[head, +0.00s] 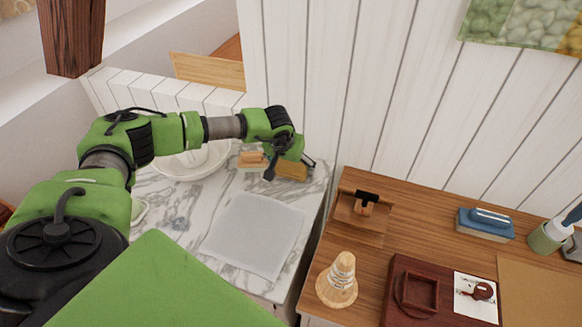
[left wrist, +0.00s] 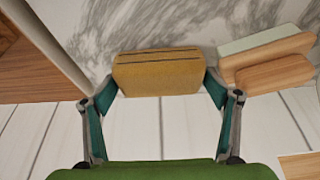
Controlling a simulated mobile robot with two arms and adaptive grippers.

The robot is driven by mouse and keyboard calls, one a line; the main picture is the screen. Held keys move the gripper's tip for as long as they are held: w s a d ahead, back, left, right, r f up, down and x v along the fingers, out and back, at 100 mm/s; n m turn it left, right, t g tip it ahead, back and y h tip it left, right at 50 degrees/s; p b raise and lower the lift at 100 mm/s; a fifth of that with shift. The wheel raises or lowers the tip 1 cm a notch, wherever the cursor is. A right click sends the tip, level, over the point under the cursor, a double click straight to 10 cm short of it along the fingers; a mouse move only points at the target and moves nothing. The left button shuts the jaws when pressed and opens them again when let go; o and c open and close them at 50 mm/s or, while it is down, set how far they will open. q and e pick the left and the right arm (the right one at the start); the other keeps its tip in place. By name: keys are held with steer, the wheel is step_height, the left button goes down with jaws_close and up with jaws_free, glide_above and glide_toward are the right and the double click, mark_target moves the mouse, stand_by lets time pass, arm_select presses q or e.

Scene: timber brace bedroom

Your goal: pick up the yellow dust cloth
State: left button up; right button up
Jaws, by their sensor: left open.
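The yellow dust cloth (head: 292,172) is a folded yellow-brown block at the back right of the marble top, partly hidden by my left gripper (head: 289,166) in the head view. In the left wrist view the cloth (left wrist: 158,72) shows two dark lines along its side. My left gripper (left wrist: 162,84) is open, with one fingertip by each end of the cloth. The tips look very close to its ends; I cannot tell whether they touch. My right gripper is not in view.
A wooden block item (head: 252,159) stands beside the cloth, with a white bowl (head: 190,165) to its left. A pale grey mat (head: 255,236) lies in front. A wooden desk (head: 420,230) with several items stands right. A white plank wall (head: 340,80) rises behind.

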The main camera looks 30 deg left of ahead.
arm_select(q)
steer(key=c, duration=0.8)
steer(key=shift+r, duration=0.1)
steer(key=shift+r+b, duration=0.25)
steer(key=shift+b, duration=0.05)
step_height(320, 180, up, 2)
steer(key=shift+r+b, duration=0.1)
steer(key=shift+b, duration=0.55)
steer(key=shift+s+d+r+b, duration=0.3)
steer(key=shift+s+r+b, duration=0.3)
steer(key=shift+s+r, duration=1.45)
steer(key=shift+s+d+r+b, duration=0.3)
steer(key=shift+s+r+b, duration=0.3)
steer(key=shift+s+r, duration=1.4)
steer(key=shift+s+d+r+b, duration=0.3)
steer(key=shift+s+r+b, duration=0.55)
steer(key=shift+s, duration=2.1)
